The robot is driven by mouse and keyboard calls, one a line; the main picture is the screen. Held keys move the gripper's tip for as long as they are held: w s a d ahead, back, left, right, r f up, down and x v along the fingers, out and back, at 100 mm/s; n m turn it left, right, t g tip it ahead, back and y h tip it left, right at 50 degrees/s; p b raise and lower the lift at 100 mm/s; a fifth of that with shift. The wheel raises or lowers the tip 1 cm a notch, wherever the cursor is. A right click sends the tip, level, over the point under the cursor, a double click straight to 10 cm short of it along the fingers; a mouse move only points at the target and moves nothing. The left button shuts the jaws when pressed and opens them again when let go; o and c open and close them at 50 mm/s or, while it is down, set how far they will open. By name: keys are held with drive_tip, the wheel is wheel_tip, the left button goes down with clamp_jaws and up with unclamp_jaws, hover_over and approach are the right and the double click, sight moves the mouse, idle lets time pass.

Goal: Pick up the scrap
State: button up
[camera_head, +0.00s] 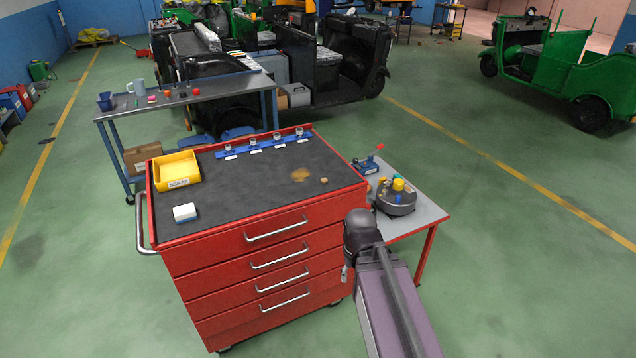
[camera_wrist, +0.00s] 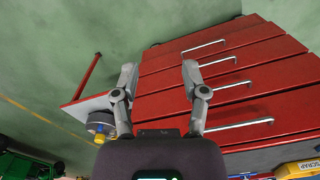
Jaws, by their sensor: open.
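A small brown piece (camera_head: 324,180), which looks like the scrap, lies on the dark top of the red drawer cabinet (camera_head: 262,247), near its right edge. A tan, rusty-looking patch (camera_head: 300,174) is just left of it. A yellow bin labelled SCRAP (camera_head: 178,170) stands at the top's left back; its edge also shows in the wrist view (camera_wrist: 297,170). My gripper (camera_wrist: 160,72) is open and empty, in front of the cabinet's drawers. In the head view my arm covers most of it, below and right of the brown piece. The piece cannot be made out in the wrist view.
A blue rail (camera_head: 262,147) with several small labelled parts lies along the cabinet's back. A white block (camera_head: 185,212) is at front left. A side table (camera_head: 426,211) on the right holds a round grey device (camera_head: 396,203). The cabinet top's middle is clear.

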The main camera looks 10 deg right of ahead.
drive_tip(key=shift+o, duration=0.2)
drive_tip(key=shift+s+a, duration=0.1)
drive_tip(key=shift+a, duration=0.15)
drive_tip(key=shift+o, duration=1.2)
drive_tip(key=w+a+f+n+t+y+b, duration=0.1)
drive_tip(key=w+n+t+y+b, duration=0.3)
drive_tip(key=w, duration=1.3)
drive_tip(key=w+d+r+t+b, duration=0.1)
drive_tip(key=w+d+t, duration=0.1)
drive_tip(key=w, duration=0.3)
drive_tip(key=w+d+r+t+b, duration=0.1)
drive_tip(key=w+r+t, duration=0.1)
drive_tip(key=w, duration=0.3)
drive_tip(key=w+d+r+t+b, duration=0.1)
drive_tip(key=w+d+r+t, duration=0.1)
drive_tip(key=w+t, duration=0.2)
drive_tip(key=shift+w+d+t+y, duration=0.3)
drive_tip(key=shift+w+y, duration=0.1)
drive_tip(key=shift+w, duration=0.5)
drive_tip(key=b, duration=0.4)
approach(324, 181)
drive_tip(key=shift+d+x, duration=0.15)
drive_tip(key=shift+x, duration=0.75)
drive_tip(key=shift+d+x, duration=0.15)
drive_tip(key=shift+x, duration=0.8)
